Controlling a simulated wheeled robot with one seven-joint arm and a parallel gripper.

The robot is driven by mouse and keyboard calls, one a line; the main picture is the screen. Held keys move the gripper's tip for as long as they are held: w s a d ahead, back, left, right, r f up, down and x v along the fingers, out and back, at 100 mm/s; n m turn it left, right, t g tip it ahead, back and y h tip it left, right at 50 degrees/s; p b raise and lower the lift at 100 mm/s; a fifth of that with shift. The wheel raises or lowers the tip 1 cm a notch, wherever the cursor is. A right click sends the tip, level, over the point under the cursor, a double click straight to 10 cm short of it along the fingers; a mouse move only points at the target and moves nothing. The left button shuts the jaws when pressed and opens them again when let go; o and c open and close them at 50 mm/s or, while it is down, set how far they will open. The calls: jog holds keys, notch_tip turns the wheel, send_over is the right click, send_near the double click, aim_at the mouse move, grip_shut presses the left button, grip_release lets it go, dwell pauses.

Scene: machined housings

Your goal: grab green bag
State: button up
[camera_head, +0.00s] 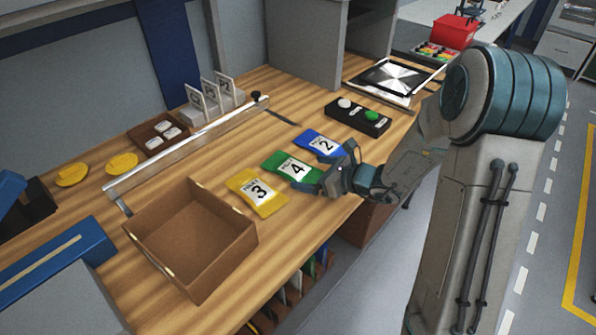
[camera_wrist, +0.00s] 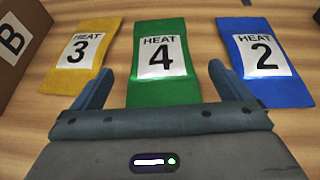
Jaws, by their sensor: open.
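The green bag (camera_head: 287,167), with a white label reading 4, lies flat on the wooden table between a yellow bag (camera_head: 258,195) and a blue bag (camera_head: 322,144). My gripper (camera_head: 334,172) is at the green bag's near end, on the table's front side. In the wrist view the green bag (camera_wrist: 160,92) runs between the two spread fingers (camera_wrist: 158,84), with nothing gripped. The yellow bag (camera_wrist: 80,57), label 3, is left of the fingers. The blue bag (camera_wrist: 265,62), label 2, is right, close to the right fingertip. Whether the fingers touch the table is unclear.
An open cardboard box (camera_head: 190,240) stands left of the yellow bag. A black button box (camera_head: 357,117) with white and green buttons lies beyond the blue bag. A metal rail (camera_head: 190,150) runs behind the bags. Bare table (camera_head: 225,165) lies between rail and bags.

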aim_at(297, 169)
jog(key=x, duration=0.4)
jog(key=shift+w+a, duration=0.1)
jog(key=c, duration=1.1)
jog(key=shift+r, duration=0.15)
